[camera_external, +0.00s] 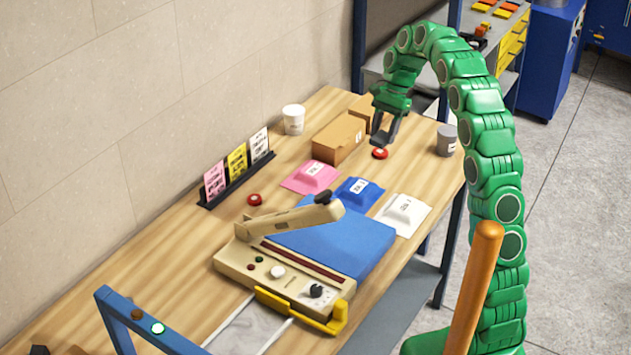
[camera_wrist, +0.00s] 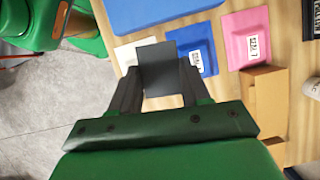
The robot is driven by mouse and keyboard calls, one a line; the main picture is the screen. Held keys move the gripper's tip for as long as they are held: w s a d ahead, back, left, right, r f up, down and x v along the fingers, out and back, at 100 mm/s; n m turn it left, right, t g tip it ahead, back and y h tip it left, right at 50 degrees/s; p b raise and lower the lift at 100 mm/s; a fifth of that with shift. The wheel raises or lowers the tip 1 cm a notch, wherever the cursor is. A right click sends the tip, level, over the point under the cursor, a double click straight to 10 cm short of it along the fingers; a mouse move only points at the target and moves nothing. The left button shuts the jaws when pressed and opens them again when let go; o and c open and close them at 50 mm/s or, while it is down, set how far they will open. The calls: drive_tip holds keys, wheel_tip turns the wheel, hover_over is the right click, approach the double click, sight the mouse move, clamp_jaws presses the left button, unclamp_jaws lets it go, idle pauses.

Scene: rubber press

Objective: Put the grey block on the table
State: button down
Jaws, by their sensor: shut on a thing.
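My gripper (camera_external: 385,128) is at the far end of the wooden table (camera_external: 190,265), pointing down above a red button-like disc (camera_external: 380,153). In the wrist view my gripper (camera_wrist: 158,84) is shut on the grey block (camera_wrist: 157,66), a flat-faced dark grey piece held between its two black fingers. In the external view the block is hard to tell apart from the dark fingers, and its height above the table is unclear.
A cardboard box (camera_external: 338,139) stands left of my gripper and a grey cup (camera_external: 446,140) stands right. Pink (camera_external: 310,176), blue (camera_external: 357,193) and white (camera_external: 403,213) packets lie nearer, before the press (camera_external: 285,275). A white cup (camera_external: 293,119) stands near the wall.

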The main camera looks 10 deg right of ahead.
drive_tip(key=s+a, duration=0.5)
drive_tip(key=a, duration=0.9)
drive_tip(key=s+a, duration=0.4)
drive_tip(key=a, duration=1)
drive_tip(key=s+a+n, duration=0.1)
drive_tip(key=s+a, duration=2)
drive_tip(key=s, duration=0.1)
wheel_tip(320, 180, down, 11)
drive_tip(key=shift+h, duration=0.3)
drive_tip(key=w+a+f, duration=0.1)
drive_tip(key=a+f, duration=0.1)
drive_tip(key=a, duration=0.1)
drive_tip(key=w+a+f, duration=0.2)
drive_tip(key=a+f, duration=0.1)
drive_tip(key=a, duration=0.1)
drive_tip(key=w+a+f, duration=0.2)
drive_tip(key=a+f, duration=0.1)
drive_tip(key=a, duration=0.1)
drive_tip(key=shift+w+a, duration=0.2)
drive_tip(key=shift+w, duration=0.05)
drive_tip(key=shift+w+a+f, duration=0.25)
drive_tip(key=shift+a+f, duration=0.25)
drive_tip(key=shift+f, duration=0.05)
